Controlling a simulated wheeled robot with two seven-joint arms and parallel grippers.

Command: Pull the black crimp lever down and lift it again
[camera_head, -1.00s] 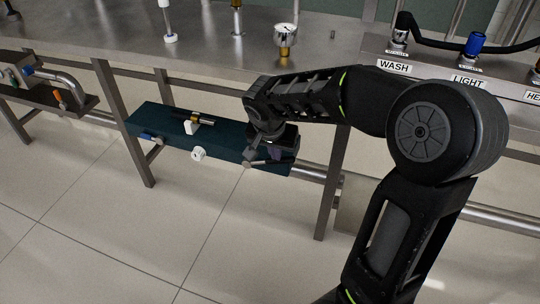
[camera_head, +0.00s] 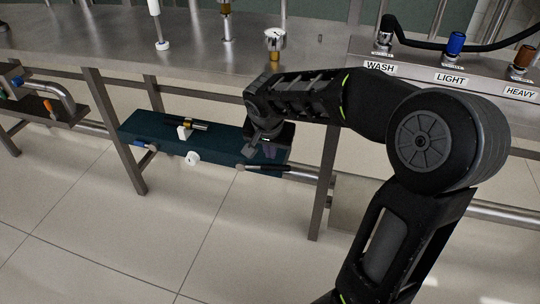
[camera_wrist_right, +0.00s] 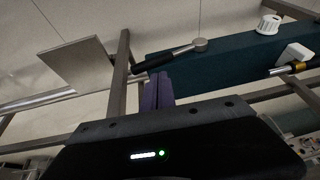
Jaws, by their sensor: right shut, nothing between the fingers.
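The black crimp lever (camera_head: 268,168) sits on the front of the dark teal box (camera_head: 221,152), near its right end. It has a grey round pivot at its left end, and its black handle lies nearly level, pointing right. It also shows in the right wrist view (camera_wrist_right: 158,61). My right gripper (camera_head: 268,149) is just above the handle in the head view. In the right wrist view its purple fingers (camera_wrist_right: 157,92) are shut together and empty, with tips close to the handle; contact is unclear. My left gripper is out of view.
The teal box also carries a white knob (camera_head: 192,158) and a white block with a brass-and-black part (camera_head: 185,131). Above is a steel worktop (camera_head: 110,35) with a gauge (camera_head: 275,40). Steel legs (camera_head: 322,185) stand beside the box. The tiled floor in front is clear.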

